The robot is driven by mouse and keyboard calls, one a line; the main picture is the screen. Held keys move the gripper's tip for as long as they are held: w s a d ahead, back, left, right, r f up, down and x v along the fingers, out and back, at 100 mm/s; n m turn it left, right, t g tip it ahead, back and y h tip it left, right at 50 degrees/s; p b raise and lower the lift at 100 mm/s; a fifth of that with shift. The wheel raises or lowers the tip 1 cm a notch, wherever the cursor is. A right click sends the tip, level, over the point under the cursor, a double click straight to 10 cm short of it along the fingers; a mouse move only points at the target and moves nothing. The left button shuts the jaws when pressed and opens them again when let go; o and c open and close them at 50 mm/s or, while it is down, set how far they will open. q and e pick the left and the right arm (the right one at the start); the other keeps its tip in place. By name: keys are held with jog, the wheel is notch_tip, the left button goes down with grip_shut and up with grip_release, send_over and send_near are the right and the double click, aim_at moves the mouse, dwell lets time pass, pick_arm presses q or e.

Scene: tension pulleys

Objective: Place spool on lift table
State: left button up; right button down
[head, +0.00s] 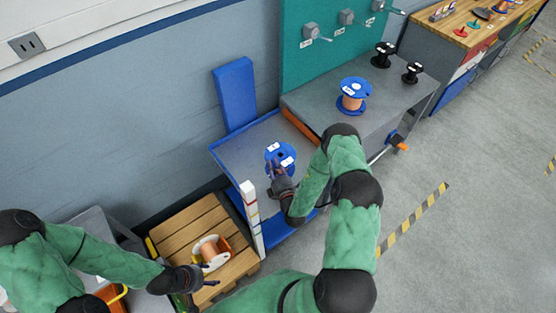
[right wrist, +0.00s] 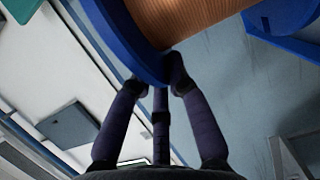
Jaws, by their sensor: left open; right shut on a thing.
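A blue-flanged spool with white labels (head: 280,155) is in my right gripper (head: 278,174). In the right wrist view, the fingers (right wrist: 162,85) are closed on the rim of the blue flange (right wrist: 120,35), with the copper-coloured winding (right wrist: 190,15) beyond it. The spool is over the lift table (head: 232,152), a blue-rimmed platform by the wall; I cannot tell whether it touches the top. My left gripper (head: 208,282) is open and empty, low by the wooden pallet.
A white spool with copper winding (head: 211,251) lies on the wooden pallet (head: 180,232). A white marked post (head: 252,215) stands at the lift table's front corner. Another blue spool (head: 353,97) and black spools (head: 383,54) are on the grey bench (head: 400,95) to the right.

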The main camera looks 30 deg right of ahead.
aim_at(280, 155)
jog(key=w+d+f+b, duration=0.1)
jog(key=w+d+f, duration=0.2)
jog(key=w+f, duration=0.1)
jog(key=w+d+f+b, duration=0.1)
jog(key=w+d+f, duration=0.2)
jog(key=d, duration=0.1)
jog(key=shift+w+d+f+b, duration=0.15)
jog(key=shift+w+f+b, duration=0.2)
jog(key=shift+b, duration=0.05)
jog(key=shift+w+d+f, duration=0.1)
jog(key=shift+w+f, duration=0.05)
jog(key=shift+f, duration=0.1)
jog(key=shift+w+d+f+b, duration=0.15)
jog(key=shift+f+b, duration=0.35)
jog(key=shift+f, duration=1.2)
jog(key=shift+f, duration=0.1)
jog(key=c, duration=1.6)
grip_release()
jog(key=shift+f, duration=0.15)
jog(key=o, duration=0.4)
